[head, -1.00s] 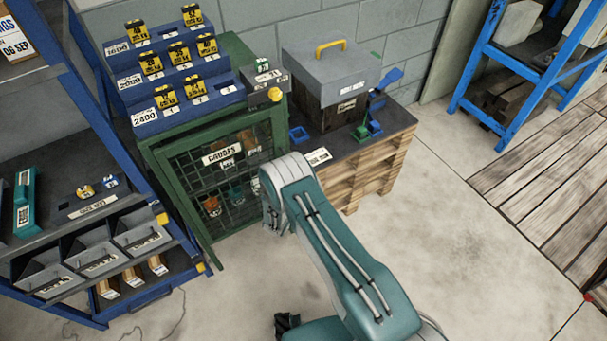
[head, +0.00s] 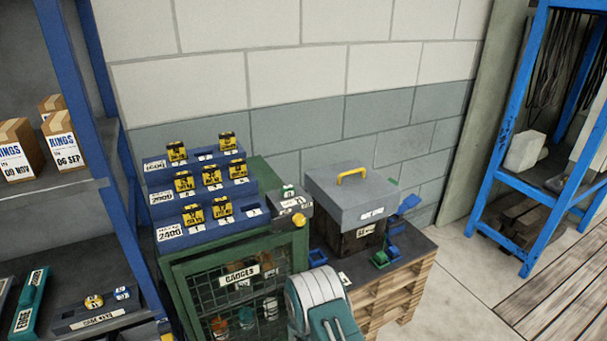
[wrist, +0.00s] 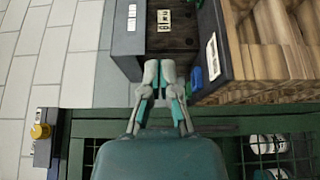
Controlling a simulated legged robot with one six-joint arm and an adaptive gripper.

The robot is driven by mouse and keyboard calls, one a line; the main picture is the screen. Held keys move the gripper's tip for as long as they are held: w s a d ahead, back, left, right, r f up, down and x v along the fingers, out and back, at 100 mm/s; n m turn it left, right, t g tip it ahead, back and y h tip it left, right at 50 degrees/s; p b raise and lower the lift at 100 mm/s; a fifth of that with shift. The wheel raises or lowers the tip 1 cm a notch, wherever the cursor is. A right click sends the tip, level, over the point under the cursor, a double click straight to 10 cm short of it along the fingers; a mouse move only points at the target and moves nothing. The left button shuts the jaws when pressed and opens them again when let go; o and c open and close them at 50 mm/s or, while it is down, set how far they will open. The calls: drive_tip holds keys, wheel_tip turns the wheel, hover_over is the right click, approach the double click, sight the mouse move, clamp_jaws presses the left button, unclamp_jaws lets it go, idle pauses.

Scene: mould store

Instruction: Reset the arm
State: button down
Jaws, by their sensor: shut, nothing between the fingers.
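My gripper (wrist: 160,74) shows in the wrist view with its two grey and teal fingers together and nothing between them. Its tips point at the dark front of the box with the grey lid, and I cannot tell how far apart they are. In the head view only my teal and grey arm link shows at the bottom, in front of the green gauge cabinet; my gripper is hidden there.
The grey-lidded box (head: 352,193) stands on a dark-topped wooden pallet stand (head: 392,300). The green cabinet (head: 238,283) bears blue stepped racks (head: 205,205) with yellow tags. A blue shelf (head: 85,120) stands left, another blue rack (head: 510,150) right. Some floor (head: 462,270) is clear.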

drive_tip(key=s+d+r+m+g+h, duration=0.1)
drive_tip(key=d+r+m+g+h, duration=0.2)
drive_tip(key=r, duration=0.5)
drive_tip(key=s+d+r+m+g+h, duration=0.1)
drive_tip(key=d+r+m+g+h, duration=0.2)
drive_tip(key=d+r, duration=0.4)
drive_tip(key=s+d+r+m+g+y, duration=0.25)
drive_tip(key=s+r+g, duration=0.5)
drive_tip(key=r, duration=0.45)
drive_tip(key=s+a+r+m+t+y, duration=0.1)
drive_tip(key=s+a+r+y, duration=0.2)
drive_tip(key=s, duration=0.4)
drive_tip(key=s+a+r+t+y, duration=0.2)
drive_tip(key=s+r+y, duration=0.4)
drive_tip(key=s, duration=0.1)
drive_tip(key=s+a+r+m+t+y, duration=0.1)
drive_tip(key=s+a+r+y, duration=0.2)
drive_tip(key=s, duration=0.4)
drive_tip(key=shift+s+a+r+m+y, duration=0.35)
drive_tip(key=shift+r+y, duration=0.4)
drive_tip(key=shift+y, duration=0.2)
